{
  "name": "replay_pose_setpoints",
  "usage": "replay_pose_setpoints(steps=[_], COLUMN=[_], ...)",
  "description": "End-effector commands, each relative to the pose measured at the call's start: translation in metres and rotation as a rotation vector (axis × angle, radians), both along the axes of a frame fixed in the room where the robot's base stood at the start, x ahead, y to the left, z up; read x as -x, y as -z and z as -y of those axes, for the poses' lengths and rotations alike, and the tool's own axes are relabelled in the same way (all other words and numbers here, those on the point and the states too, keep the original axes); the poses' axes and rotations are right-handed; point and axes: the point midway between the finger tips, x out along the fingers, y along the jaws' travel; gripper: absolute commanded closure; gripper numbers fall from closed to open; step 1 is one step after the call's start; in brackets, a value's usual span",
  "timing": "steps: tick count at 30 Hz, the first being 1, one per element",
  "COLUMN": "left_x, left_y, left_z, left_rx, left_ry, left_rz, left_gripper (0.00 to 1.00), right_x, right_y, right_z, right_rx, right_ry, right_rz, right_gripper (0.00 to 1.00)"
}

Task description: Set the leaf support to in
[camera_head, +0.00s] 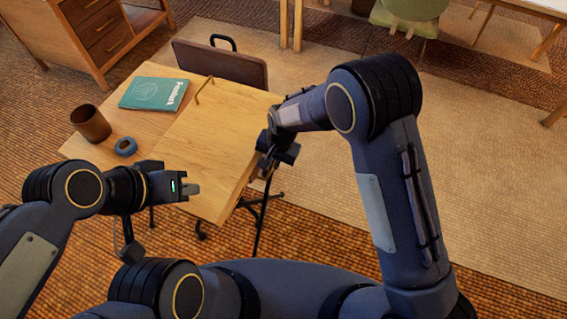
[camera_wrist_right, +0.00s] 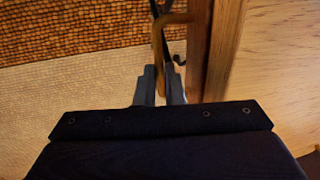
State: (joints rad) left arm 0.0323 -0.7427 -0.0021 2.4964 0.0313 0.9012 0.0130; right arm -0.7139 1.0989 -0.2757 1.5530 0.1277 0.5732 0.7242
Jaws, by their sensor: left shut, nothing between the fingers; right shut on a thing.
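The table's pale wooden top (camera_head: 212,140) stands in front of me, with dark legs on casters below. My right gripper (camera_head: 270,160) is at the table's right edge. In the right wrist view its fingers (camera_wrist_right: 161,88) are shut on a curved brass-coloured bar (camera_wrist_right: 159,45), beside the wooden edge (camera_wrist_right: 222,50). This bar looks like the handle of the leaf support; the rest of the support is hidden or unclear. My left gripper (camera_head: 190,188) is shut and empty, over the table's near left part.
A teal book (camera_head: 153,93), a brown cup (camera_head: 91,123) and a blue ring (camera_head: 126,146) lie on the table's left part. A brown case (camera_head: 220,64) stands behind the table. A drawer cabinet (camera_head: 95,30) is at the back left.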

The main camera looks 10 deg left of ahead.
Motion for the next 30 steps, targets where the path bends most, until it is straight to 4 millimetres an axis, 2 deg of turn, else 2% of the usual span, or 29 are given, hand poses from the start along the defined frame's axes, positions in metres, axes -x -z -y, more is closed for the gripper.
replay_pose_setpoints(steps=[9,10,15,25,30], left_x=[0.0,0.0,0.0,0.0,0.0], left_y=[0.0,0.0,0.0,0.0,-0.001], left_z=[0.0,0.0,0.0,0.0,0.0], left_rx=[0.0,0.0,0.0,0.0,0.0], left_ry=[0.0,0.0,0.0,0.0,0.0], left_rz=[0.0,0.0,0.0,0.0,0.0], left_gripper=[1.0,1.0,1.0,1.0,1.0], right_x=[-0.001,-0.001,-0.001,-0.001,0.0], right_y=[-0.002,-0.002,-0.001,-0.003,-0.023], right_z=[-0.006,-0.006,-0.006,-0.003,-0.001], right_rx=[-0.012,-0.011,-0.011,-0.007,-0.008], right_ry=[0.0,0.0,0.0,0.0,-0.001], right_rz=[0.006,0.007,0.007,0.005,0.008], right_gripper=[1.0,0.9,0.69,0.69,0.69])
